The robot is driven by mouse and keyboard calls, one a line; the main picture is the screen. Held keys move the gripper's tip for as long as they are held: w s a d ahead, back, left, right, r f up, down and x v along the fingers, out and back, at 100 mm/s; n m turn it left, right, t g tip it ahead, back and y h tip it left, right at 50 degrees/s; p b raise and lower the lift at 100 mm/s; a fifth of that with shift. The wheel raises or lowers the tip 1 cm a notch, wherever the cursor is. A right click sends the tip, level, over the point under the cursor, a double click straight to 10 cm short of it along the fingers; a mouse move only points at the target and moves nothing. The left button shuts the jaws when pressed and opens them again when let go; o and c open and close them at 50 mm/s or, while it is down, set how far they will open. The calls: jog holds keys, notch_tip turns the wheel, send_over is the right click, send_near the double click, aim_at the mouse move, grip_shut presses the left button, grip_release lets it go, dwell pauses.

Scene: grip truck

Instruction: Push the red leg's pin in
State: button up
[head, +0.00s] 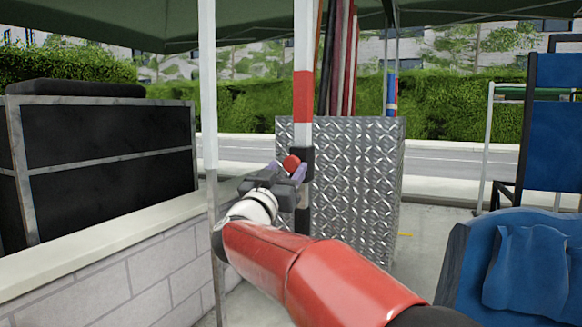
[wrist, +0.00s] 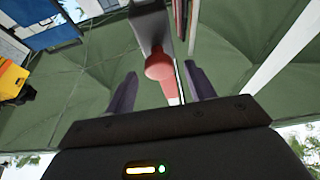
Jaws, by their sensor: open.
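The red leg is the white tent pole with a red band (head: 303,97), standing upright in the middle of the head view. A dark bracket sits on it below the band, with a round red pin knob (head: 291,162) on its left side. The knob also shows in the wrist view (wrist: 158,65), below the dark bracket (wrist: 148,25). My gripper (head: 286,172) is at the knob, with its fingers open. In the wrist view the knob appears between the two purple fingers, with a gap on each side. Neither finger visibly touches it.
A plain white pole (head: 208,90) stands left of my gripper. A low block wall (head: 130,255) and black cases (head: 105,150) are at left. A diamond-plate metal box (head: 355,190) stands behind the leg. Blue chairs (head: 530,260) are at right.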

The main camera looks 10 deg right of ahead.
jog(key=v, duration=0.3)
jog(key=shift+s+a+f, duration=0.2)
jog(key=shift+s, duration=0.15)
jog(key=s+a+f+n+g+y, duration=0.1)
jog(key=s+a+f+n+y, duration=0.3)
jog(key=s+f+n+y, duration=0.8)
jog(key=s+d+f+m+g, duration=0.1)
jog(key=s+d+f+g, duration=0.1)
jog(key=s+f+g, duration=0.2)
jog(key=s+d+f+m+g, duration=0.2)
jog(key=s+d+f+g, duration=0.1)
jog(key=s+f, duration=0.5)
jog(key=s+d+f+m+g+y, duration=0.1)
jog(key=s+d+f+g, duration=0.2)
jog(key=s+f, duration=0.3)
jog(key=shift+s+m+g, duration=0.4)
jog(key=shift+s+g, duration=0.4)
jog(key=shift+s, duration=0.05)
jog(key=shift+d, duration=0.1)
